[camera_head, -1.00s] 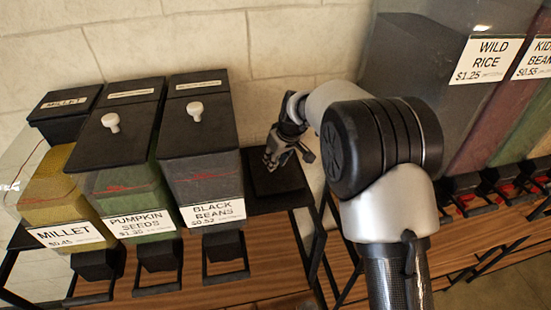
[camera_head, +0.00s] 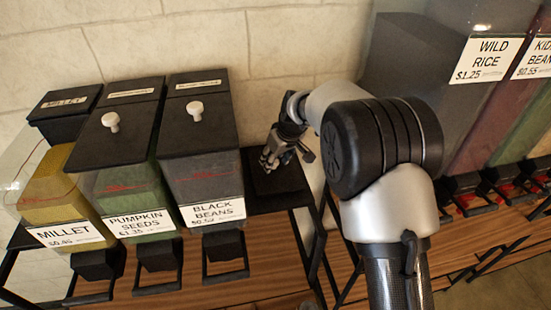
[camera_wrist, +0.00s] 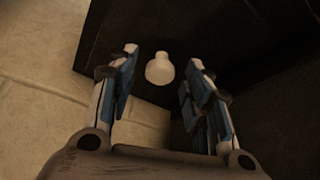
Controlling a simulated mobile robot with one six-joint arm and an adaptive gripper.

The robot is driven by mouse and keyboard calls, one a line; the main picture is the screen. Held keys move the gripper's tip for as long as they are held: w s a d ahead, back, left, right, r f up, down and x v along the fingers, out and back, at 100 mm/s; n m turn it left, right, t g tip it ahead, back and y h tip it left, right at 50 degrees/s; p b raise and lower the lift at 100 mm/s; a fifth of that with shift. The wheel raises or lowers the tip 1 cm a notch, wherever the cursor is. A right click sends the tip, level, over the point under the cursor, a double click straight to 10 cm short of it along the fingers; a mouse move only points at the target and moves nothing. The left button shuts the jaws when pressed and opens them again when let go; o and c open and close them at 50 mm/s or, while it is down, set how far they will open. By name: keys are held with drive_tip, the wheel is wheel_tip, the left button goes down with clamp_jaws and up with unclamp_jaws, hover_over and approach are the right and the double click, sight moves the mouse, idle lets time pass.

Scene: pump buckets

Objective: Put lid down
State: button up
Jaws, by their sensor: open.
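A black lid (camera_head: 290,181) lies on the dark surface right of the black beans bin. Its white knob (camera_wrist: 160,69) shows in the wrist view, between the fingers with a gap on both sides. My gripper (camera_head: 271,160) is open, low over this lid, and hides part of it in the head view. In the wrist view the two fingers (camera_wrist: 163,56) stand apart around the knob. The millet bin (camera_head: 62,195) at the left shows no knobbed lid over its sloping front, and its yellow contents are visible.
The pumpkin seeds bin (camera_head: 133,185) and black beans bin (camera_head: 207,178) have black lids with white knobs, close left of my gripper. A tiled wall (camera_head: 290,45) stands behind. Larger bins, including wild rice (camera_head: 485,62), stand at the right.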

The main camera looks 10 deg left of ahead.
drive_tip(key=v, duration=1.2)
drive_tip(key=shift+d+r, duration=0.15)
drive_tip(key=shift+d, duration=0.05)
drive_tip(key=s+d+r+m+t+h, duration=0.1)
drive_tip(key=s+d+r+m, duration=0.1)
drive_tip(key=s+d+r, duration=0.5)
drive_tip(key=s+d+r+m, duration=0.2)
drive_tip(key=s+d+m, duration=0.1)
drive_tip(key=s+d, duration=0.65)
drive_tip(key=s+d+f+m+h, duration=0.1)
drive_tip(key=s+d, duration=0.3)
drive_tip(key=s, duration=0.4)
drive_tip(key=s+d+f+m+h, duration=0.1)
drive_tip(key=s+d+f+m, duration=0.2)
drive_tip(key=s, duration=0.6)
drive_tip(key=d, duration=0.2)
drive_tip(key=shift+s+d+f+m+t, duration=0.15)
drive_tip(key=shift+s+d+m+t, duration=0.1)
drive_tip(key=shift+s+m+t, duration=0.05)
